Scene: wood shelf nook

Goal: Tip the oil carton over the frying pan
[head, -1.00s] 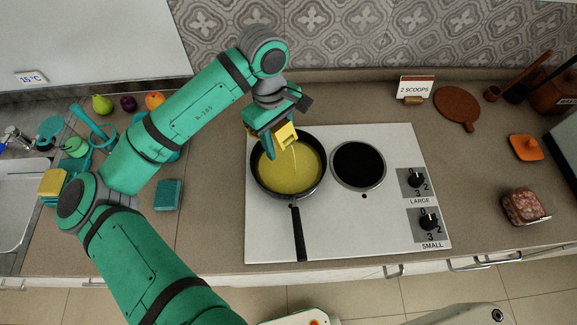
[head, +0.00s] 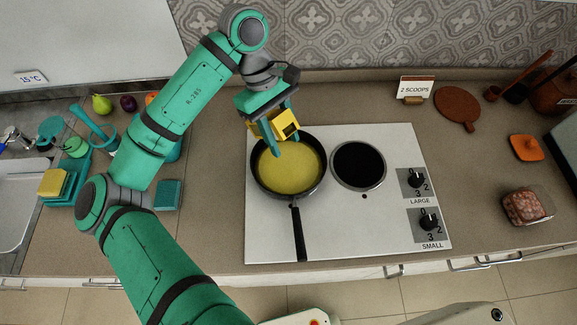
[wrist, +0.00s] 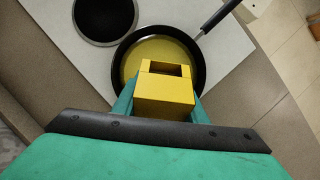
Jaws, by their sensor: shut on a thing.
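My gripper (head: 268,134) is shut on the yellow oil carton (head: 266,126), its two green fingers on either side of it. The carton is held above the back left rim of the frying pan, tilted, with its dark opening facing right. No stream of oil shows from it now. The black frying pan (head: 318,185) sits on the left burner with its handle toward the front. Yellow oil (head: 290,175) covers its bottom. In the wrist view the carton (wrist: 165,95) is between the fingers, its opening toward the pan (wrist: 238,45).
The white hob (head: 345,225) has a bare black burner (head: 358,166) right of the pan and two knobs at its right. A "2 SCOOPS" card (head: 415,87) stands behind. A pack of meat (head: 527,206) and an orange lidded dish (head: 525,147) lie right. The front left counter is clear.

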